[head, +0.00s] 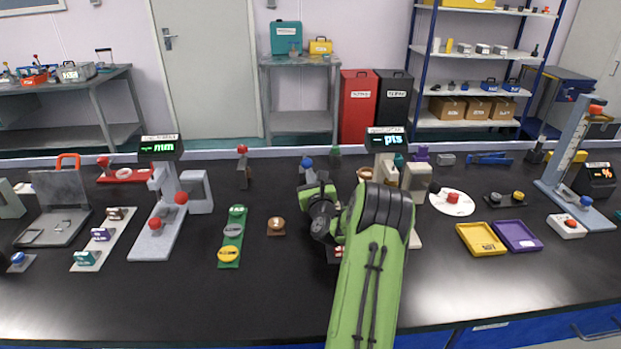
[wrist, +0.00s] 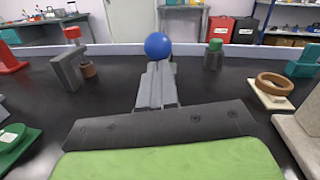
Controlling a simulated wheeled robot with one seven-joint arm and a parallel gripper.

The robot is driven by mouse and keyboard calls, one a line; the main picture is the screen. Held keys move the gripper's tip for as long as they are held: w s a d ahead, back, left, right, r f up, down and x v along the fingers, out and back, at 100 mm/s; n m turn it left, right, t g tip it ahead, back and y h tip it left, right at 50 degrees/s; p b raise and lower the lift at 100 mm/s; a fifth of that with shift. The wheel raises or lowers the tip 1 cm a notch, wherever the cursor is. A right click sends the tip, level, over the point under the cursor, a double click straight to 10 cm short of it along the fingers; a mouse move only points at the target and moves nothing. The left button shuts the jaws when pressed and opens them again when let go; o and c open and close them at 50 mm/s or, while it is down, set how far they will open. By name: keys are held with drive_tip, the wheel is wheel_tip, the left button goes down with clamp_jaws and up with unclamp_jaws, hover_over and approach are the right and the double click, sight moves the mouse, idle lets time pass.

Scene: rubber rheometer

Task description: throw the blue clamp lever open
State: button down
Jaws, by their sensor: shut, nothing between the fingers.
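The blue clamp lever shows as a round blue knob (wrist: 157,45) straight ahead in the wrist view, just beyond my fingertips. In the head view its blue knob (head: 307,162) stands near the back of the black bench, just beyond my wrist. My gripper (wrist: 157,68) is shut and empty, its grey fingers together and pointing toward the knob. In the wrist view the fingers hide most of what lies below the knob. I cannot tell whether the fingertips touch it. In the head view my arm and wrist hide the fingers and the nearby bench.
A red-knobbed post (wrist: 72,33) stands to the left and a green-knobbed one (wrist: 215,45) to the right. A brown ring on a pale block (wrist: 275,86) is close on the right. A green strip with several discs (head: 232,236) lies left of my arm. Bare bench (head: 285,285) lies nearer.

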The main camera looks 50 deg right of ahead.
sight(310, 161)
drive_tip(key=r+p, duration=0.1)
drive_tip(key=p, duration=0.2)
drive_tip(key=r+g+p, duration=0.1)
drive_tip(key=p, duration=0.2)
drive_tip(key=r+y+p, duration=0.1)
drive_tip(key=p, duration=0.3)
drive_tip(key=shift+w+d+r, duration=0.2)
drive_tip(key=shift+w+d, duration=0.05)
drive_tip(key=shift+d, duration=0.1)
drive_tip(key=p, duration=0.2)
drive_tip(key=r+g+y+p, duration=0.1)
drive_tip(key=p, duration=0.2)
drive_tip(key=shift+w+d, duration=0.35)
drive_tip(key=w+d+r+g+y+p, duration=0.1)
drive_tip(key=w+d+r+p, duration=0.3)
drive_tip(key=w+d+p, duration=0.2)
drive_tip(key=shift+d+r+p, duration=0.3)
drive_tip(key=shift+d+p, duration=0.15)
drive_tip(key=shift+p, duration=0.15)
drive_tip(key=shift+r+m, duration=0.2)
drive_tip(key=shift+m, duration=0.1)
drive_tip(key=shift+r, duration=0.1)
